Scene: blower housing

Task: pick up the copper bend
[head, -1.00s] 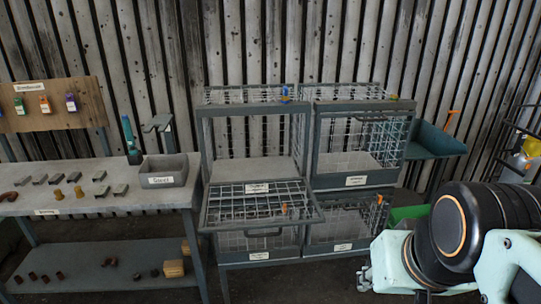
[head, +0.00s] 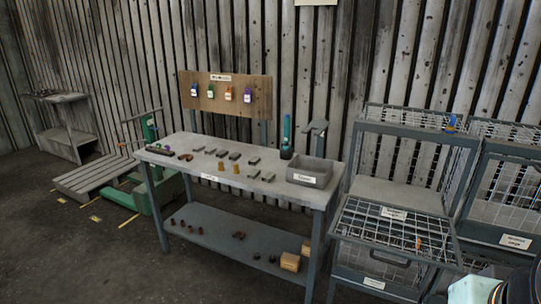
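A small reddish-brown curved piece, which looks like the copper bend (head: 185,157), lies on the grey workbench top (head: 262,188) towards its left end, left of several grey blocks (head: 222,153). It is small in the picture, so its exact shape is hard to tell. Several dark brown pieces (head: 190,226) lie on the bench's lower shelf (head: 222,232). My gripper is not in view; only a pale green and black part of my arm shows at the bottom right corner, far from the bench.
A grey bin (head: 312,171) stands at the bench's right end, with two brass pieces (head: 236,168) left of it. Wire-mesh cages (head: 392,240) stand right of the bench. A pallet (head: 95,178) and green pallet truck (head: 143,198) are at left. The floor in front is clear.

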